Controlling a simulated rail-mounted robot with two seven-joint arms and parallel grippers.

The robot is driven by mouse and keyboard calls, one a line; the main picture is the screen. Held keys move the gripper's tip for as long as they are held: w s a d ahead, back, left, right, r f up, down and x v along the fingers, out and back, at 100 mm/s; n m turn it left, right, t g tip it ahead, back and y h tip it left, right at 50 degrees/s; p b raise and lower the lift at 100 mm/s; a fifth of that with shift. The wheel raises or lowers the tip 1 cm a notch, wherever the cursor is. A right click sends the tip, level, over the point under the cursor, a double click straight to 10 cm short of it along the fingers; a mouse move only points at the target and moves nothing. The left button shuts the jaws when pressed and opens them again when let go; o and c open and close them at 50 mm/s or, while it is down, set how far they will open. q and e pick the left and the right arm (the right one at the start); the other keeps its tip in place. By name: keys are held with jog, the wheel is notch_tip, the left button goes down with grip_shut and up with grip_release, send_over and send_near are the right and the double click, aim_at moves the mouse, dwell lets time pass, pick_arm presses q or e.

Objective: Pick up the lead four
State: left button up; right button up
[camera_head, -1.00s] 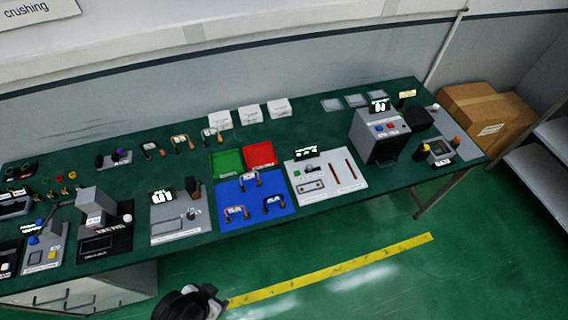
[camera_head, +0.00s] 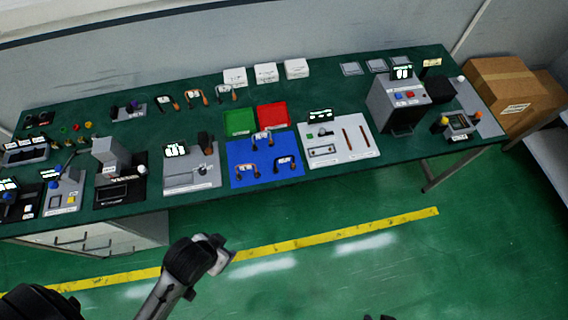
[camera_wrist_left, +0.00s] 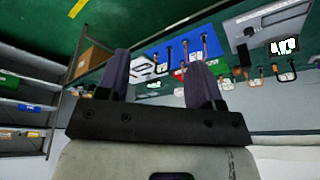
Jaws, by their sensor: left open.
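Several small U-shaped leads lie on the green bench. Three are on the blue mat (camera_head: 265,178): a rear lead (camera_head: 263,137), a front left lead (camera_head: 247,170) and a front right lead (camera_head: 284,163). Others form a back row: a left lead (camera_head: 165,102), a middle lead (camera_head: 196,97) and a right lead (camera_head: 226,93). Their labels are too small to read, so I cannot tell which is lead four. My left gripper (camera_wrist_left: 160,80) is open and empty in the left wrist view, with the bench beyond it. My right gripper is not in view.
Green (camera_head: 239,121) and red (camera_head: 272,115) trays adjoin the blue mat. A grey panel (camera_head: 347,150) stands right of it, a grey instrument (camera_head: 191,180) left. A tall grey box (camera_head: 397,100) stands further right. Cardboard boxes (camera_head: 505,85) stand beyond the bench.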

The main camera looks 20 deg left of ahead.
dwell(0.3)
pick_arm(q)
jog(key=c, duration=0.3)
jog(key=shift+c, duration=0.2)
jog(key=shift+f, duration=0.1)
